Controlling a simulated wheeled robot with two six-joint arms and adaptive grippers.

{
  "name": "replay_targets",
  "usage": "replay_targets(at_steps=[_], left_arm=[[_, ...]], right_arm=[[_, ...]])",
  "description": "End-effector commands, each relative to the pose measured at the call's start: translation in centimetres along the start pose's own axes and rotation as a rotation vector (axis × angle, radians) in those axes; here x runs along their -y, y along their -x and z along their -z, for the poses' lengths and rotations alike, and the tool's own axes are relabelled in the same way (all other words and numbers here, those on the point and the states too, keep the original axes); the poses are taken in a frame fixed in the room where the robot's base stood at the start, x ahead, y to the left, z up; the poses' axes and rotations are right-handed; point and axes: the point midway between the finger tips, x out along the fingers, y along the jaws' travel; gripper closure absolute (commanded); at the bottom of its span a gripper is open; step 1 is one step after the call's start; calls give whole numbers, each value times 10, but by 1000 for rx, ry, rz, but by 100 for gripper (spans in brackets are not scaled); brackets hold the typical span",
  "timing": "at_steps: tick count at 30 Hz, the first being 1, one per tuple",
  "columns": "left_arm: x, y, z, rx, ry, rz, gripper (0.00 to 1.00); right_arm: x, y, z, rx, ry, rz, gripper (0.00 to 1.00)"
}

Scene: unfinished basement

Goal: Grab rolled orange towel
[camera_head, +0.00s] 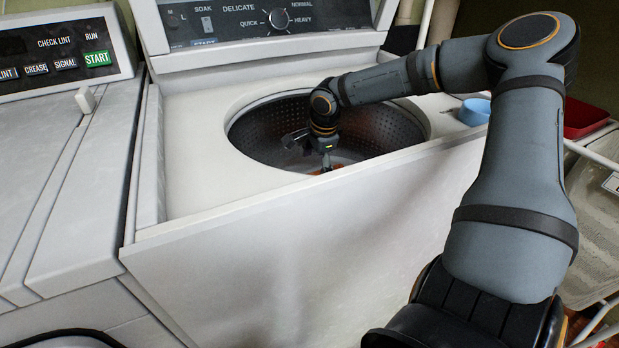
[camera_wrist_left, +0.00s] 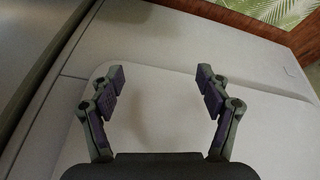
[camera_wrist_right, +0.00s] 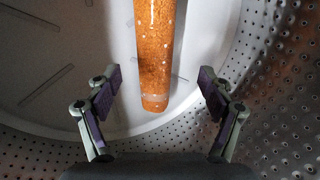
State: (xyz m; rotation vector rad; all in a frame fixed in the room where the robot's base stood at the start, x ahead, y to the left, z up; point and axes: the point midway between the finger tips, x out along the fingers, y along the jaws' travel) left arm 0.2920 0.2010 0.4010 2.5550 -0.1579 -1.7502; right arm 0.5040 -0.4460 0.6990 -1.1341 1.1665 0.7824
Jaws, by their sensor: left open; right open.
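The rolled orange towel (camera_wrist_right: 155,50) lies inside the washer drum, with white spots and a pale band near its end. In the right wrist view it runs up out of the top edge. In the head view only a small orange bit of it shows low in the drum. My right gripper (camera_wrist_right: 160,85) is open, its two fingers on either side of the towel's near end and apart from it. In the head view my right gripper (camera_head: 326,165) reaches down into the drum opening. My left gripper (camera_wrist_left: 160,80) is open and empty in front of a pale panel.
The top-loading washer (camera_head: 190,130) has a round opening with a perforated drum wall (camera_head: 375,125) close around my right wrist. A blue cup-like object (camera_head: 474,110) sits on its right top. A second white machine (camera_head: 60,170) stands left. A red container (camera_head: 583,117) is at right.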

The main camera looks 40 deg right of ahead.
Motion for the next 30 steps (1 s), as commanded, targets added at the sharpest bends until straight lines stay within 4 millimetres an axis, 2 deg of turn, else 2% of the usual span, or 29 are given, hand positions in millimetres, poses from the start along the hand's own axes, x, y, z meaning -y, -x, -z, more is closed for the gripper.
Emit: replay_targets(at_steps=[5, 9, 12, 15, 23, 30], left_arm=[[0, -5, -2, -16, 2, -4, 23], [-3, -22, -6, -83, 13, -19, 23], [-2, -16, 19, -175, 9, -14, 23], [-1, -14, 32, -233, 8, -10, 23], [-1, -12, 38, -256, 7, -9, 23], [-1, -12, 38, -255, 7, -9, 23]], right_arm=[[-2, -9, 0, 0, 1, -1, 19], [-7, -40, -2, -2, 1, -4, 19], [-5, -46, -1, -1, 1, -1, 19], [-5, -52, -2, 1, 0, -1, 19], [-4, -52, -2, 2, 0, 0, 19], [-4, -52, -2, 2, 0, 0, 49]])
